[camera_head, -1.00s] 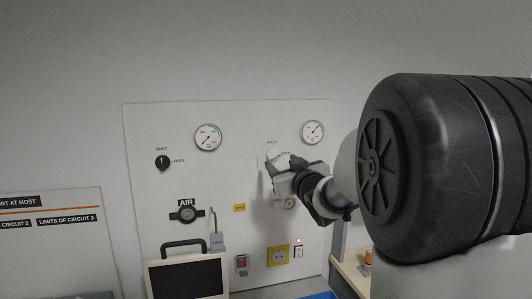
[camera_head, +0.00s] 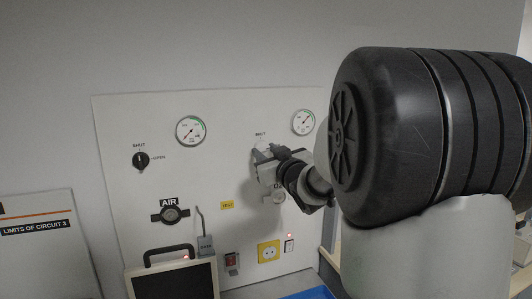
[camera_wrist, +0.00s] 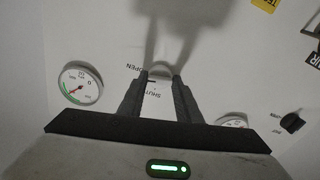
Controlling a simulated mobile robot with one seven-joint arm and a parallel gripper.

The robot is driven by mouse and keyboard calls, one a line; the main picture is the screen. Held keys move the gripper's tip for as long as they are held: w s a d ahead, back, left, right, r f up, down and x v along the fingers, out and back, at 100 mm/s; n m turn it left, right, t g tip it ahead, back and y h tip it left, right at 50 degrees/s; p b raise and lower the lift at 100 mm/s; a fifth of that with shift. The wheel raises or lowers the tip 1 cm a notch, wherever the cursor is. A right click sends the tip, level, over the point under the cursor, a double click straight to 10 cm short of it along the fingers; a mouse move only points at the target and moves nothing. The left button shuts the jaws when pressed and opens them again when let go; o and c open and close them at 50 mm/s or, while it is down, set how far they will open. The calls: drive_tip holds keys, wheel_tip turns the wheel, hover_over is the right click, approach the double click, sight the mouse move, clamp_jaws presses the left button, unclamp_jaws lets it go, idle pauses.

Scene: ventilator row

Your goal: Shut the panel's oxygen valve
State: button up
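The oxygen valve is a pale knob on the right of the white wall panel (camera_head: 238,120), below the right gauge and above the O2 outlet. In the wrist view the knob (camera_wrist: 161,71) lies between my fingertips, with SHUT and OPEN lettering beside it. My gripper (camera_head: 261,156) is at the panel, its fingers closed against both sides of the knob; it also shows in the wrist view (camera_wrist: 160,77). The fingers partly cover the knob, and I cannot read which mark it points to.
A black knob (camera_head: 141,160) with SHUT and OPEN marks sits at the panel's left, above the AIR outlet (camera_head: 170,214). Two gauges (camera_head: 191,130) (camera_head: 303,122) are above. A dark-screened case (camera_head: 172,281) stands in front. A yellow socket (camera_head: 268,252) is below the gripper.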

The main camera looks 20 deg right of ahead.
drive_tip(key=c, duration=0.4)
drive_tip(key=shift+b, duration=0.4)
drive_tip(key=n+b, duration=0.3)
drive_tip(key=shift+f, duration=0.15)
drive_tip(key=n+b, duration=0.3)
drive_tip(key=b, duration=0.1)
drive_tip(key=shift+n, duration=0.3)
drive_tip(key=n+b, duration=0.4)
drive_tip(key=n, duration=0.1)
drive_tip(key=shift+r+n+b, duration=0.15)
drive_tip(key=shift+n+b, duration=0.45)
drive_tip(key=shift+n, duration=0.4)
drive_tip(key=shift+r+n+b, duration=0.15)
drive_tip(key=shift+n+b, duration=0.4)
drive_tip(key=shift+n, duration=0.45)
